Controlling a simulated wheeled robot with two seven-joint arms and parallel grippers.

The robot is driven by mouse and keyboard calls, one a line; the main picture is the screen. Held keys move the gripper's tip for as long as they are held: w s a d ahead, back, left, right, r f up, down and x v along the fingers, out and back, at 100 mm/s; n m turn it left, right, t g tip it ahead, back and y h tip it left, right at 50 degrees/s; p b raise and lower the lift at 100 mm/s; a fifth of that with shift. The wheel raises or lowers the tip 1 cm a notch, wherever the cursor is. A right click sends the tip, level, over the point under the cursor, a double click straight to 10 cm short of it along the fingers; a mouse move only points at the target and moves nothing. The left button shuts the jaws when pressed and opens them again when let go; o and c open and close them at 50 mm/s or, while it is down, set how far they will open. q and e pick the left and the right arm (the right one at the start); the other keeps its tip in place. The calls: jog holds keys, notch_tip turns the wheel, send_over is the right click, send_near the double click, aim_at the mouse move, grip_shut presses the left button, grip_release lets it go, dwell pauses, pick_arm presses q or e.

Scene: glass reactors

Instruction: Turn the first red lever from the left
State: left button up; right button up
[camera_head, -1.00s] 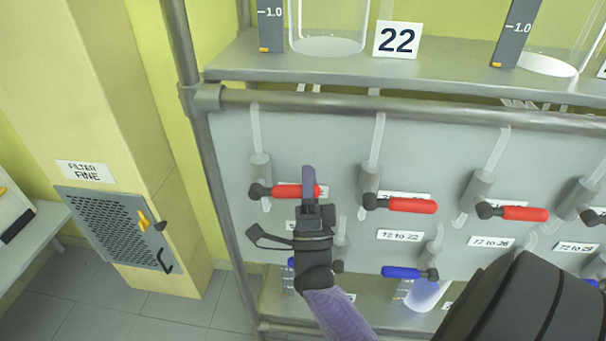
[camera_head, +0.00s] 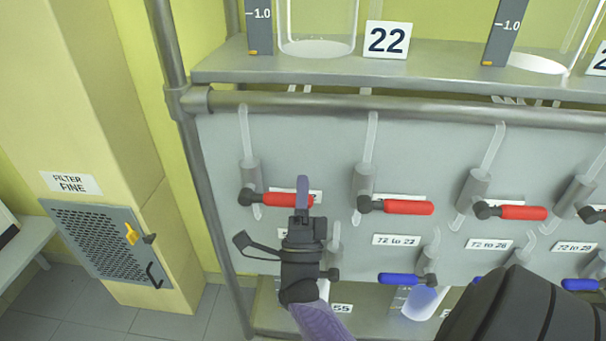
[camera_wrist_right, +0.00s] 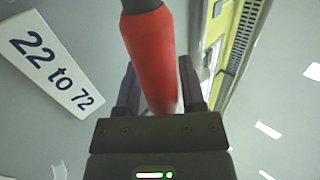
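The first red lever from the left (camera_head: 280,199) lies level on the grey panel, its handle pointing right from a dark pivot. My right gripper (camera_head: 303,190) is at the handle's right end. In the right wrist view the red handle (camera_wrist_right: 152,60) runs between the two fingers of this gripper (camera_wrist_right: 160,88). The fingers are close on both sides of it; whether they press on it I cannot tell. In the head view one finger hides part of the handle. My left gripper is not in view.
More red levers (camera_head: 402,207) (camera_head: 518,212) sit level to the right. Blue levers (camera_head: 400,279) are below. A "22 to 72" label (camera_wrist_right: 50,62) is beside the handle. A shelf with glass vessels (camera_head: 318,48) is above. A filter cabinet (camera_head: 100,245) stands at left.

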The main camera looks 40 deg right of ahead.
jog(key=shift+o, duration=0.9)
jog(key=b+v, duration=0.2)
jog(key=v, duration=0.8)
jog(key=shift+r, duration=0.1)
